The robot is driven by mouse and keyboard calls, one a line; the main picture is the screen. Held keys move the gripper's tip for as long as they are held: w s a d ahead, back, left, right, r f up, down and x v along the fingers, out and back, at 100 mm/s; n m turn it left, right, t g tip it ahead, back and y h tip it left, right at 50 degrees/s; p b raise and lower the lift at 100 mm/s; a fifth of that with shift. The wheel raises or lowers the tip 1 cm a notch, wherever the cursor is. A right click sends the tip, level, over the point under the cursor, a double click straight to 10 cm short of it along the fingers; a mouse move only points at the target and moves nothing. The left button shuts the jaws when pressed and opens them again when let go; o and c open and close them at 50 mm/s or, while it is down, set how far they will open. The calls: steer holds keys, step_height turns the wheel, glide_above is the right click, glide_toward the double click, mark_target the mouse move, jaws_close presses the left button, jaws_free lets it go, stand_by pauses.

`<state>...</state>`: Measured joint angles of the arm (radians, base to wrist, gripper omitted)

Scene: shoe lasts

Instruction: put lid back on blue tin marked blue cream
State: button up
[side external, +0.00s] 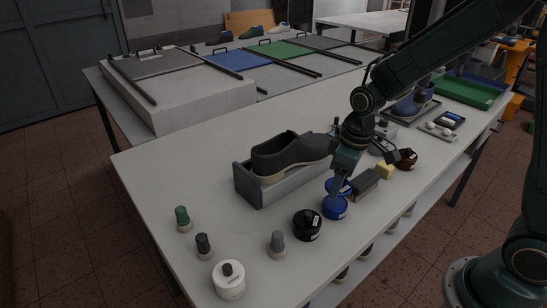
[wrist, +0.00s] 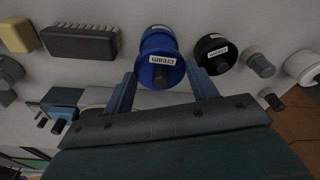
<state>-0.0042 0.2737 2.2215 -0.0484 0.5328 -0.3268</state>
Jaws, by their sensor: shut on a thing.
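The blue tin (side external: 335,209) stands on the table near its front edge, with a white label on its side. In the wrist view the blue tin (wrist: 158,36) shows partly behind a blue lid (wrist: 160,76) with a dark knob; a white "cream" label shows there. My gripper (side external: 338,188) points down over the tin, with its fingers (wrist: 161,80) on either side of the blue lid and shut on it. In the side view the lid (side external: 346,187) shows just above the tin, partly hidden by the fingers. I cannot tell whether lid and tin touch.
A black tin (side external: 307,226) stands close to the left of the blue tin. A grey shoe (side external: 290,155) sits in a tray behind. Small bottles and a white jar (side external: 229,281) stand at the front left.

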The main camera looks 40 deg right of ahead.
mark_target(337, 203)
steer(key=shift+f, duration=2)
steer(key=shift+f, duration=0.2)
stand_by(0.9)
steer(key=o, duration=1.4)
steer(key=shift+r, duration=0.15)
steer(key=shift+r, duration=3.4)
